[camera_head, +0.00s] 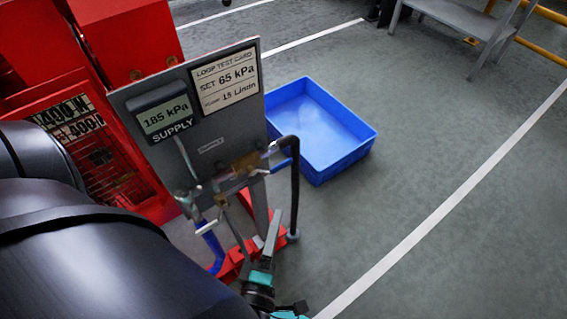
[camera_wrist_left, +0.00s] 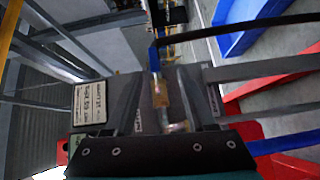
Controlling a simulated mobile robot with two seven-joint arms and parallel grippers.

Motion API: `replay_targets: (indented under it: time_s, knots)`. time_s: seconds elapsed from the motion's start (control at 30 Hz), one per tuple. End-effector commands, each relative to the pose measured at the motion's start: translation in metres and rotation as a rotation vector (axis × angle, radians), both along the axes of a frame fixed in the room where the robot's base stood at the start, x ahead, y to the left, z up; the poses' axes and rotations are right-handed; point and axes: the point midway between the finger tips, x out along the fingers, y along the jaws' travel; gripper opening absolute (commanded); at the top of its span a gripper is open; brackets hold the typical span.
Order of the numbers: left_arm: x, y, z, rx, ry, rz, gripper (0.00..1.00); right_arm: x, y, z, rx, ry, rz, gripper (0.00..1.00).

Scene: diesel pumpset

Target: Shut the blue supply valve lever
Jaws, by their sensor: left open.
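A grey panel (camera_head: 222,122) carries brass pipework (camera_head: 245,164) along its lower front. A short blue piece (camera_head: 280,166) at the right end of the pipework looks like the valve lever; its exact angle is unclear. It seems to show in the left wrist view as a blue bar (camera_wrist_left: 153,58) beyond the brass fitting (camera_wrist_left: 160,93). My left gripper (camera_head: 250,222) is open below and in front of the pipework, its fingers pointing toward it. In the left wrist view the fitting appears between the fingers; contact cannot be told. My right gripper is out of view.
A supply display (camera_head: 164,117) reads 185 kPa, and a card (camera_head: 225,80) says SET 65 kPa. A black hose (camera_head: 295,195) hangs at the right, a blue hose (camera_head: 213,250) at the lower left. A blue crate (camera_head: 345,158) stands behind.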

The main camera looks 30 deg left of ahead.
Motion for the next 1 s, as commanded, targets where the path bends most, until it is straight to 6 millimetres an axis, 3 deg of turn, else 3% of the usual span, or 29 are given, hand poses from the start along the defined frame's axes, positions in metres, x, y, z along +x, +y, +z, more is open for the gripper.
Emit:
replay_targets:
  time_s: [0.23,0.7,1.0]
  knots:
    - [0.01,0.013,0.013,-0.054,-0.056,0.055,0.55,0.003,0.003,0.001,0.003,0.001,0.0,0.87]
    - [0.101,0.05,0.012,-0.051,-0.056,0.053,0.55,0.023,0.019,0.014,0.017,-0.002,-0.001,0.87]
    - [0.134,0.064,0.012,-0.05,-0.05,0.051,0.55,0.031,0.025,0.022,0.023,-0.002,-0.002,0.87]
